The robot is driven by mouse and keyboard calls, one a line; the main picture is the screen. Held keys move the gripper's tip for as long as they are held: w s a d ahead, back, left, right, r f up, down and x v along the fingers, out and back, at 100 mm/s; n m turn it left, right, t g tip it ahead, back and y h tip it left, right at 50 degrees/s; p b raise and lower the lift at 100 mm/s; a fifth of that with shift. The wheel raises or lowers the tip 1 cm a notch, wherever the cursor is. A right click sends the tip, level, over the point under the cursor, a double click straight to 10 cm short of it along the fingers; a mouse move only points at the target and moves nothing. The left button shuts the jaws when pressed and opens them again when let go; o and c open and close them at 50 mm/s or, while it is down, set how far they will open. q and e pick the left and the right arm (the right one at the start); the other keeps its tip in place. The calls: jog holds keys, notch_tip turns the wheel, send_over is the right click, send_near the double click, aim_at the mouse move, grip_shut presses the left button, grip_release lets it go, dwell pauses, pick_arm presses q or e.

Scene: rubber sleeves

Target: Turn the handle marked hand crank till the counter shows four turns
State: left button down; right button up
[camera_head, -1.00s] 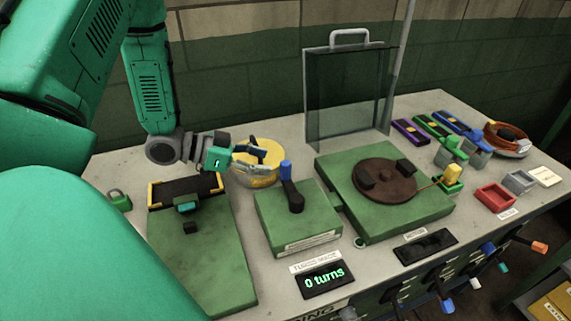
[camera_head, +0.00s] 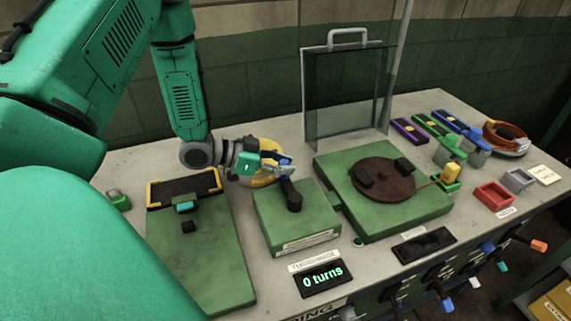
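The hand crank is a black arm (camera_head: 293,196) with a blue grip (camera_head: 286,170), on top of a green box (camera_head: 297,228). The grip stands up at the far end of the arm. My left gripper (camera_head: 281,165) is at the blue grip, coming from the left, with its fingers beside or around it. The fingers and the grip overlap in view, so I cannot tell if they touch. The counter (camera_head: 323,280) in front of the box reads 0 turns. My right gripper is not in view.
A green base with a brown turntable (camera_head: 384,182) stands right of the crank box. A clear panel (camera_head: 345,95) with a handle stands behind. A green plate with a black tray (camera_head: 184,187) is at the left.

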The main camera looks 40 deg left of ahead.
pick_arm(q)
jog(key=shift+h, duration=0.4)
jog(key=shift+w+d+m+g+h+p, duration=0.15)
jog(key=shift+w+m+g+h+p, duration=0.35)
jog(key=shift+m+g+h, duration=0.5)
jog(key=shift+w+d+m+g+h, duration=0.35)
jog(key=shift+m+g, duration=0.25)
jog(key=shift+m, duration=0.1)
jog(key=shift+w+d+m+g+h, duration=0.25)
jog(key=shift+d+m+g, duration=0.1)
jog(key=shift+m+g, duration=0.3)
jog(key=shift+t, duration=0.25)
jog(key=c, duration=1.4)
grip_release()
jog(key=shift+o, duration=0.5)
jog(key=shift+w+a+f, duration=0.1)
